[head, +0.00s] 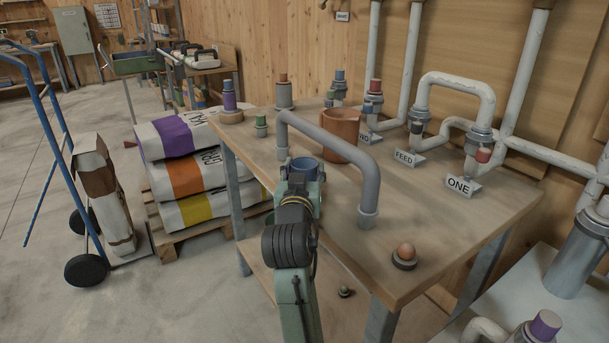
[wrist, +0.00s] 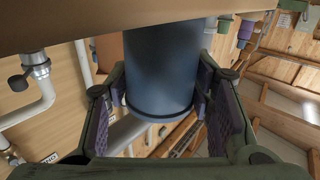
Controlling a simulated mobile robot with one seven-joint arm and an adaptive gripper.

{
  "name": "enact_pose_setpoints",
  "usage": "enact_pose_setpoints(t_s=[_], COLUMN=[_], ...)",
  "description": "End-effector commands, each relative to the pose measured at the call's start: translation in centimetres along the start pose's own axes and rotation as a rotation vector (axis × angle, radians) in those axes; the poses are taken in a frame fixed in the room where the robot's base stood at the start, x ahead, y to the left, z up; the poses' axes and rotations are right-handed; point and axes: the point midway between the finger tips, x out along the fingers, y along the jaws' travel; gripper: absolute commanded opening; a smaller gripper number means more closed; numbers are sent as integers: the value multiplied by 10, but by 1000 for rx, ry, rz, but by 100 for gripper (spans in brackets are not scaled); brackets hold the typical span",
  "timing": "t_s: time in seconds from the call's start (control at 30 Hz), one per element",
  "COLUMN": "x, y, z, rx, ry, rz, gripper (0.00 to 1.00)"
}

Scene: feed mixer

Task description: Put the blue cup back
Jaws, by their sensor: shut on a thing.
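The blue cup (head: 304,165) is between the fingers of my gripper (head: 303,180), at the left-middle part of the wooden workbench (head: 440,225). In the wrist view the dark blue cup (wrist: 162,70) stands between the two padded fingers, and my gripper (wrist: 160,105) is shut on it. The brown tabletop edge crosses the top of that picture, close to the cup's end. I cannot tell whether the cup touches the bench. My arm hides its lower part in the head view.
A grey pipe arch (head: 330,145) rises right beside the cup. Behind it stands a brown pot (head: 340,135). Stacked sacks (head: 185,175) lie left.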

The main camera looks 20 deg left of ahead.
Motion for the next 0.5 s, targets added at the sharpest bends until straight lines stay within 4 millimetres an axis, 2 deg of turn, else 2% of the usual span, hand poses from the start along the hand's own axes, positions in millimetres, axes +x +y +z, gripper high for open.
enact_pose_setpoints(t_s=[0.27,0.47,0.5], x=[0,0,-11], y=[0,2,1], z=[-13,-39,-34], rx=[1,1,1], ry=[3,5,2], rz=[0,0,-2], gripper=[26,26,26])
